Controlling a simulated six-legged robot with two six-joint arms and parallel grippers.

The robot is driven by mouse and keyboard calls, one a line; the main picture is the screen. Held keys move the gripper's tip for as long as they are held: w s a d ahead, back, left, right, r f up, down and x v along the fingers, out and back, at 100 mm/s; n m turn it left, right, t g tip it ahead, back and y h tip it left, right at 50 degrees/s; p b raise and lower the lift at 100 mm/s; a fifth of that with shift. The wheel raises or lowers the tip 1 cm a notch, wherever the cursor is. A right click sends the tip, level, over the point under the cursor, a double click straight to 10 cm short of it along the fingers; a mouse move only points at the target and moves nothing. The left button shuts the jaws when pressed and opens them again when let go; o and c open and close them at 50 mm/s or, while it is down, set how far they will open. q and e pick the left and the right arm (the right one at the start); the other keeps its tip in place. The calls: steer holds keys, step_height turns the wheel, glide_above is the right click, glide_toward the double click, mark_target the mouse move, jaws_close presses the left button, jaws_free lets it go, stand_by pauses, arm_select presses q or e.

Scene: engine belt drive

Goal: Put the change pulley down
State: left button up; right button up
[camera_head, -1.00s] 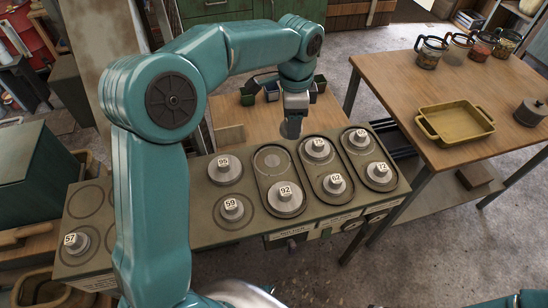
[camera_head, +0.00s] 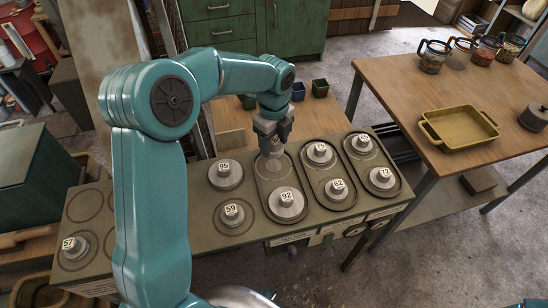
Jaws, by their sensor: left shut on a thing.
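My left gripper (camera_head: 271,144) points down over the far recess of the slot tray (camera_head: 257,186) that also holds pulley 92 (camera_head: 286,203). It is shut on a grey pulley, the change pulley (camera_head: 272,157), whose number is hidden. The pulley is at the far recess, partly covered by the fingers; I cannot tell whether it touches the bottom. Pulley 95 (camera_head: 225,173) and pulley 59 (camera_head: 233,213) lie to the left. Pulleys 75 (camera_head: 320,154) and 62 (camera_head: 338,188) lie to the right. My right gripper is not in view.
The long green stand (camera_head: 190,228) carries the pulleys, with pulley 57 (camera_head: 75,246) and bare recesses at its left end. Two more pulleys sit in its right tray. A wooden table (camera_head: 400,105) with a yellow tray (camera_head: 459,126) and jars stands at the right.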

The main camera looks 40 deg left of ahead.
mark_target(274, 166)
arm_select(q)
step_height(274, 166, down, 7)
steer(key=shift+r, duration=0.2)
steer(key=o, duration=1.1)
steer(key=shift+f, duration=0.2)
steer(key=shift+r, duration=0.1)
steer(key=shift+r, duration=0.3)
step_height(274, 166, up, 12)
steer(key=shift+f+p, duration=0.15)
steer(key=shift+p, duration=0.15)
